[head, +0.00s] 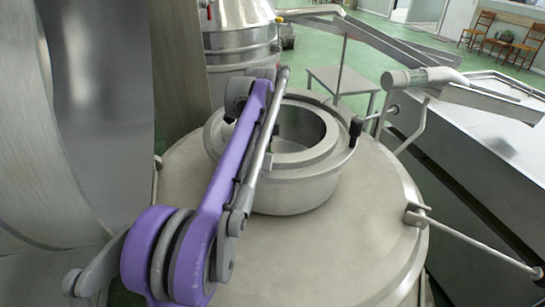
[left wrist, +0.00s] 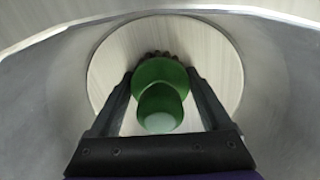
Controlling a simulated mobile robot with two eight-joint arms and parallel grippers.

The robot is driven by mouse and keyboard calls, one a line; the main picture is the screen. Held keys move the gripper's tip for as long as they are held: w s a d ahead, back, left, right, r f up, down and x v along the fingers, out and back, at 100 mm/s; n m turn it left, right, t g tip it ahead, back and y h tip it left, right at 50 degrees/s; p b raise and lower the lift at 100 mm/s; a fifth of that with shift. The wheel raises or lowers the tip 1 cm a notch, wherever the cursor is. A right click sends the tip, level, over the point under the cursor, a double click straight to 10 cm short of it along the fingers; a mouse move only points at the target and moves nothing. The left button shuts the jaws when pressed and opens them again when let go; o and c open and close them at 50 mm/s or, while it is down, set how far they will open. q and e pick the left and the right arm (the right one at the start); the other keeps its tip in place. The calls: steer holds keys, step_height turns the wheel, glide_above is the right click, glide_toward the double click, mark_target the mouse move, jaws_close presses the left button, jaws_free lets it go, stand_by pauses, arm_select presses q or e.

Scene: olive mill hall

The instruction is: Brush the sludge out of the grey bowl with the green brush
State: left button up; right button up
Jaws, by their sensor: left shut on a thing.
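The grey bowl (head: 290,190) sits on top of a round metal machine in the head view, its round mouth open upward. My purple left arm reaches over its left side; the arm hides the gripper there. In the left wrist view, my left gripper (left wrist: 160,78) is shut on the green brush (left wrist: 160,98), with its handle end toward the camera. The brush points down into the bowl, whose inner wall (left wrist: 265,75) surrounds the fingers. My right gripper is not in view.
The wide metal machine top (head: 350,265) surrounds the bowl. A thin rod and clamp (head: 420,216) stick out at its right. A black knob (head: 356,127) stands by the bowl's right rim. A metal trough (head: 480,130) stands at the right, chairs farther back.

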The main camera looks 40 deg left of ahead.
mark_target(259, 147)
arm_select(q)
steer(key=shift+s+a, duration=0.25)
steer(key=shift+r, duration=0.2)
steer(key=shift+a+r+p, duration=0.2)
steer(key=shift+r+p, duration=0.45)
steer(key=shift+r, duration=0.4)
steer(key=shift+s+d+r, duration=0.15)
steer(key=shift+r, duration=1.75)
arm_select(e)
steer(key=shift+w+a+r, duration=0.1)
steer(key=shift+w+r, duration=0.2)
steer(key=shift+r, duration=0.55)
arm_select(q)
steer(key=shift+d, duration=0.1)
steer(key=shift+r, duration=1.5)
